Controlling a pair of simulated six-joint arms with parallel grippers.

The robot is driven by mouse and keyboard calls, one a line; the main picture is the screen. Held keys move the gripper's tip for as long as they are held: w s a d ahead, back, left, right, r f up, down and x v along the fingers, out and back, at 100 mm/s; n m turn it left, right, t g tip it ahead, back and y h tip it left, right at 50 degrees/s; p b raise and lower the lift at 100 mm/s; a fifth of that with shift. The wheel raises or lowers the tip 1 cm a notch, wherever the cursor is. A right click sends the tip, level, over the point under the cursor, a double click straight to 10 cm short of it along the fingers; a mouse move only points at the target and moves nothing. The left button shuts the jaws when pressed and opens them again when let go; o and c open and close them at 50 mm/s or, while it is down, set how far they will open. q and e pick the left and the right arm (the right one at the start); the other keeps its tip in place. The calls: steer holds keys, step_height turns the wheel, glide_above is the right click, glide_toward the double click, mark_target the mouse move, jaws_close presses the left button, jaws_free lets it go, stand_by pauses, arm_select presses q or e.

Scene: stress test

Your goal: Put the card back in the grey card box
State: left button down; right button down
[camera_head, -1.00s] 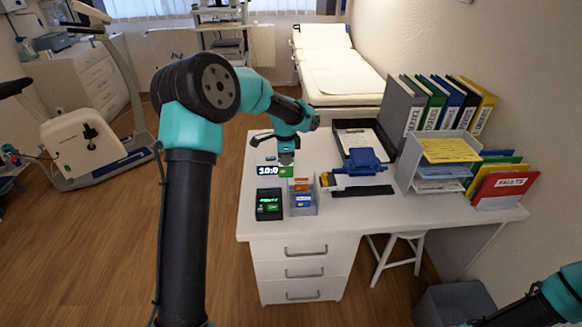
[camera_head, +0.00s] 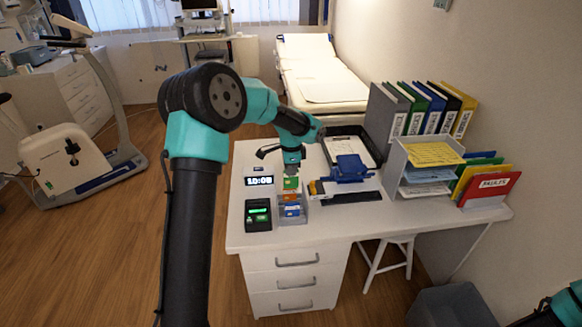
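A green card (camera_head: 291,183) hangs below my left gripper (camera_head: 291,170), which appears shut on its upper edge. The grey card box (camera_head: 293,214) stands on the white desk just in front of the card. Orange and blue cards show in the box. The held card is above and behind the box's back part; I cannot tell whether it touches the box. My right gripper is out of view; only part of my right arm shows at the bottom right corner.
A black card terminal (camera_head: 258,215) stands left of the box, with a clock display (camera_head: 259,181) behind it. A blue hole punch (camera_head: 350,168), a black tray (camera_head: 362,143) and a grey letter rack (camera_head: 396,165) are to the right. Binders (camera_head: 398,112) stand at the wall.

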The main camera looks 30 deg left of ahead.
mark_target(291, 186)
arm_select(q)
steer(key=shift+f, duration=2.1)
steer(key=shift+f, duration=0.25)
steer(key=shift+f, duration=0.35)
steer(key=shift+f, duration=0.65)
steer(key=shift+f, duration=0.35)
steer(key=shift+f, duration=1)
steer(key=shift+f, duration=0.35)
steer(key=shift+f, duration=0.7)
steer(key=c, duration=1.8)
jaws_free()
